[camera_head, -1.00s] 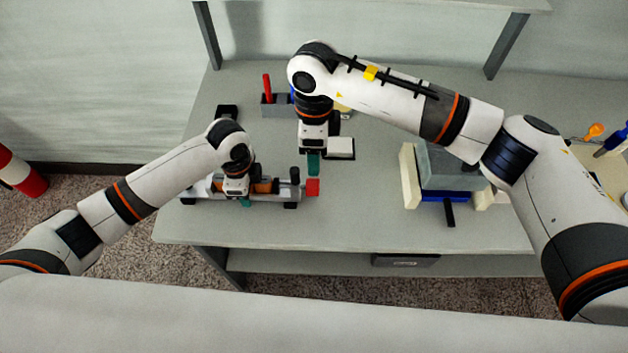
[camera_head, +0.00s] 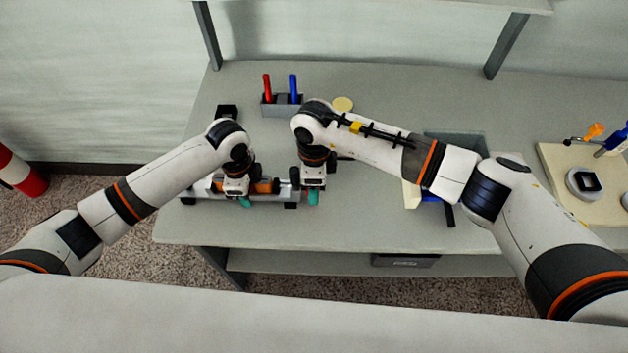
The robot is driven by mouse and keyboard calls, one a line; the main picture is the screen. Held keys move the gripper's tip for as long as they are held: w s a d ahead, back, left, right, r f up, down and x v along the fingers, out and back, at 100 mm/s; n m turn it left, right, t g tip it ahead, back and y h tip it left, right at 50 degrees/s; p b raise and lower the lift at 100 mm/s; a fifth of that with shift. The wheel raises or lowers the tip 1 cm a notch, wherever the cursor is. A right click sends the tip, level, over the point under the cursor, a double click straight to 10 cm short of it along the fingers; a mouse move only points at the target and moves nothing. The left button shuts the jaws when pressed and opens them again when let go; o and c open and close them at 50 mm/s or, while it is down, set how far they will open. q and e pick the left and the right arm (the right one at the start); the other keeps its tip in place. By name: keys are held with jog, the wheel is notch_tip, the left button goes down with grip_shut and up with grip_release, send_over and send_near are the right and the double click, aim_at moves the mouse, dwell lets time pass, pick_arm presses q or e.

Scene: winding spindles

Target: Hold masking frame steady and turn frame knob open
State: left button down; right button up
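The masking frame (camera_head: 208,189) is a long grey fixture with an orange roller (camera_head: 263,187), lying near the table's front left. My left gripper (camera_head: 244,201) is low over the middle of the frame, its teal fingertips partly showing. My wrist hides whether its fingers are closed on the frame. My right gripper (camera_head: 312,198) points down at the frame's right end, where the red frame knob is. The knob is now almost wholly hidden behind the gripper. I cannot tell whether the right fingers are apart or closed around it.
A holder (camera_head: 283,106) with a red and a blue stick stands behind the frame. A grey box (camera_head: 458,142) with a blue part is partly behind my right arm. A beige board (camera_head: 571,190) with a ring is at right. The front middle of the table is clear.

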jog(key=c, duration=1)
jog(key=shift+o, duration=0.2)
jog(key=shift+r+t, duration=0.1)
jog(key=shift+t, duration=0.2)
